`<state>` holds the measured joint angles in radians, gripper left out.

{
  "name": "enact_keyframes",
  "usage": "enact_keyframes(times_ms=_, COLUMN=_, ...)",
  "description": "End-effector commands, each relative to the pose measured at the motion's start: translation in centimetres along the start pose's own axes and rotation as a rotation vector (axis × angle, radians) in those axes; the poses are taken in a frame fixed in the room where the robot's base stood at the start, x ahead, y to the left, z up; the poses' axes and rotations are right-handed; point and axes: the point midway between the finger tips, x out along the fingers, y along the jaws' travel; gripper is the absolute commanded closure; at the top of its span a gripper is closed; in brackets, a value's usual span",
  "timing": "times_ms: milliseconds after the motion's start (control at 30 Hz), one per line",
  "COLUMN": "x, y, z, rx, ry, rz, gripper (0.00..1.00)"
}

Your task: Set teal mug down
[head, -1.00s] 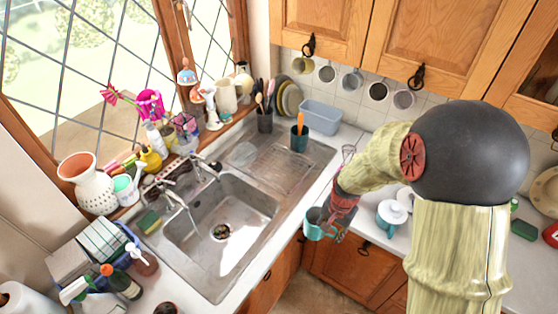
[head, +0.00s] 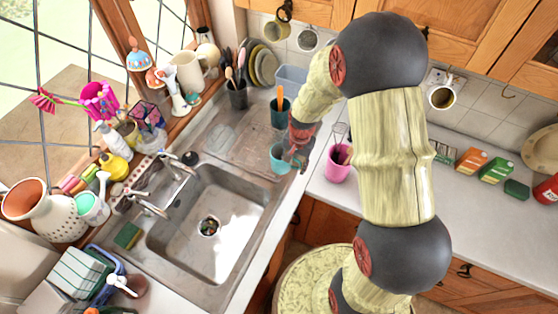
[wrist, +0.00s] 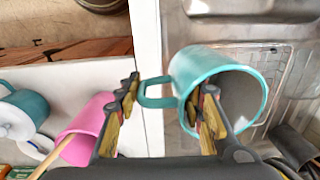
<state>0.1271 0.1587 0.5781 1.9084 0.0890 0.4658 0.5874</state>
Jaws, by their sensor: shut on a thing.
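The teal mug (head: 280,158) is at my gripper (head: 296,158), over the front edge of the drainboard in the head view. In the wrist view the teal mug (wrist: 198,66) is tilted, with its mouth toward the lower right. Its handle points left, into the space between the fingers of my gripper (wrist: 168,92). The right finger overlaps the mug's wall. My gripper is shut on the mug, though the exact contact is hard to see. I cannot tell whether the mug's base touches the drainboard.
The metal sink (head: 205,215) lies left of the mug. A lidded teal pot (wrist: 28,105) shows in the wrist view. The drainboard (head: 235,150) has free room.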

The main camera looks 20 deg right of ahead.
Motion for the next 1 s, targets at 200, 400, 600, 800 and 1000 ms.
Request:
enact_keyframes(times_ms=200, x=2.7, y=-3.4, z=-1.9, rx=-0.001, ry=-0.003, rz=0.002, gripper=1.00)
enact_keyframes(times_ms=400, x=5.7, y=-5.3, z=-3.2, rx=0.000, ry=-0.001, rz=0.001, gripper=1.00)
enact_keyframes(times_ms=600, x=6.9, y=-6.2, z=-3.8, rx=0.001, ry=0.000, rz=0.000, gripper=1.00)
enact_keyframes(times_ms=800, x=8.2, y=-6.6, z=-4.0, rx=0.001, ry=-0.002, rz=0.002, gripper=1.00)
enact_keyframes(times_ms=1000, x=10.5, y=-6.5, z=-4.0, rx=0.001, ry=0.000, rz=0.000, gripper=1.00)
